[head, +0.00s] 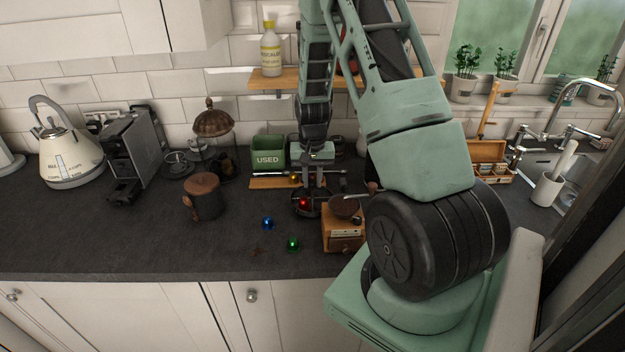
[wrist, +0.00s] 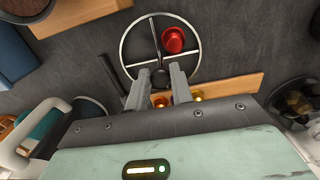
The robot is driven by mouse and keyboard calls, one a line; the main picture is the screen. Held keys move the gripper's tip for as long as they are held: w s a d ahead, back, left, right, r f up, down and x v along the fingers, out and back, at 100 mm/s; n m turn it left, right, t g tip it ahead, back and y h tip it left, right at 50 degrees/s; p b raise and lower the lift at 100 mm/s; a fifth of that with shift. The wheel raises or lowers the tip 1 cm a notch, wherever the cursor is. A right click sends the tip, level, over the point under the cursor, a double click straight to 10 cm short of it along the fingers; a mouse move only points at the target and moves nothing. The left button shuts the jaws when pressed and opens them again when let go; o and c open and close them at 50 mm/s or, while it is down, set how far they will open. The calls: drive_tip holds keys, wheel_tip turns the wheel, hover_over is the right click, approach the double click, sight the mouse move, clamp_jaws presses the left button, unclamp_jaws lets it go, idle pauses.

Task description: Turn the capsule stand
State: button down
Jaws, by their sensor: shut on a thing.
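The capsule stand (wrist: 199,48) is a round metal ring with spokes and a dark centre knob (wrist: 160,77). In the head view the stand (head: 312,214) is low on the worktop, partly hidden by my gripper. A red capsule (wrist: 173,40) sits in one section of the ring and also shows in the head view (head: 303,203). My gripper (wrist: 160,72) comes down over the stand with its two fingers on either side of the centre knob, shut on it. The exact contact is small in view.
A wooden board (head: 262,183) with gold capsules (wrist: 197,99) lies behind the stand. A green USED bin (head: 268,158) stands there. A wooden grinder (head: 343,240) is close on the right. Blue (head: 267,223) and green (head: 293,244) capsules lie in front. Left-front worktop is clear.

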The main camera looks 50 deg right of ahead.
drive_tip(key=shift+w+r+m, duration=0.1)
drive_tip(key=shift+w+m, duration=0.05)
drive_tip(key=shift+m, duration=4.35)
drive_tip(key=c, duration=1.2)
unclamp_jaws()
drive_tip(key=shift+c, duration=0.2)
wheel_tip(320, 180, up, 17)
drive_tip(key=b, duration=0.2)
drive_tip(key=shift+r, duration=0.2)
drive_tip(key=shift+a, duration=0.1)
